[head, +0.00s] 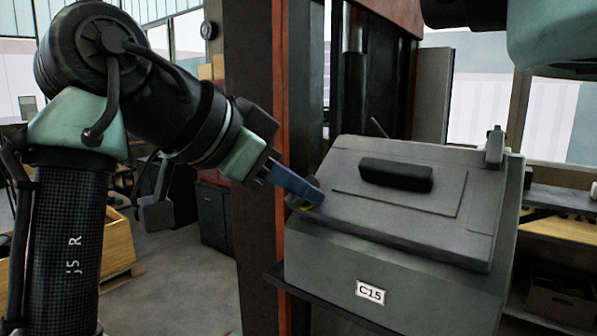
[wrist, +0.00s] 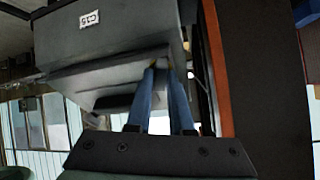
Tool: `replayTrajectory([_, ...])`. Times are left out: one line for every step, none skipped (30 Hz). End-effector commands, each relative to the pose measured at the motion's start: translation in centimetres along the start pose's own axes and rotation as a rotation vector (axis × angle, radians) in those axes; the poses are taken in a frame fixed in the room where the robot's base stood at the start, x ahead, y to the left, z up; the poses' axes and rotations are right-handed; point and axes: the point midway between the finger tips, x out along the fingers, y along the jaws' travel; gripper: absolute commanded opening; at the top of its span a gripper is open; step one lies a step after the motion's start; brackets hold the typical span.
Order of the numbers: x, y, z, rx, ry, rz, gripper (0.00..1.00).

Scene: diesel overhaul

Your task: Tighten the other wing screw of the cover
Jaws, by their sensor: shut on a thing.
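The grey cover (head: 420,165) with a black handle (head: 396,174) lies closed on the sloped top of the grey C15 box (head: 330,262). One wing screw (head: 495,146) stands upright at the cover's far right corner. My gripper (head: 312,199) reaches in from the left, its blue fingers at the cover's left edge. It is shut on the other wing screw, which is mostly hidden by the fingers. In the wrist view the fingers (wrist: 163,80) meet the edge of the upside-down box (wrist: 110,48).
A dark column with an orange-red edge (head: 280,120) stands close behind my gripper, left of the box. Shelving (head: 560,215) is at the right. A wooden crate (head: 117,245) is on the floor at the left.

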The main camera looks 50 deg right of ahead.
Motion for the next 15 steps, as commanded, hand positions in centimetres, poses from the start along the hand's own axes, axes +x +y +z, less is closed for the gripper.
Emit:
replayTrajectory([-0.15,-0.04,-0.3,0.045,-0.003,0.023,0.0])
replayTrajectory([-0.12,-0.03,-0.28,0.072,-0.002,0.034,0.0])
replayTrajectory([-0.08,-0.01,-0.23,0.105,-0.002,0.046,0.0])
replayTrajectory([-0.04,0.01,-0.19,0.126,-0.002,0.053,0.0])
replayTrajectory([-0.01,0.04,-0.15,0.143,-0.002,0.059,0.0])
replayTrajectory([0.02,0.07,-0.09,0.16,-0.002,0.065,0.0])
replayTrajectory([0.05,0.08,-0.05,0.168,-0.002,0.067,0.0])
replayTrajectory([0.08,0.09,-0.01,0.173,-0.002,0.068,0.0])
replayTrajectory([0.1,0.1,0.03,0.176,-0.002,0.069,0.0])
replayTrajectory([0.11,0.11,0.05,0.176,-0.002,0.069,0.0])
replayTrajectory([0.12,0.11,0.06,0.176,-0.002,0.068,0.0])
replayTrajectory([0.12,0.11,0.06,0.175,-0.002,0.068,0.0])
replayTrajectory([0.12,0.1,0.06,0.175,-0.002,0.068,0.0])
replayTrajectory([0.12,0.1,0.06,0.175,-0.002,0.068,0.0])
replayTrajectory([0.11,0.1,0.05,0.175,-0.002,0.068,0.0])
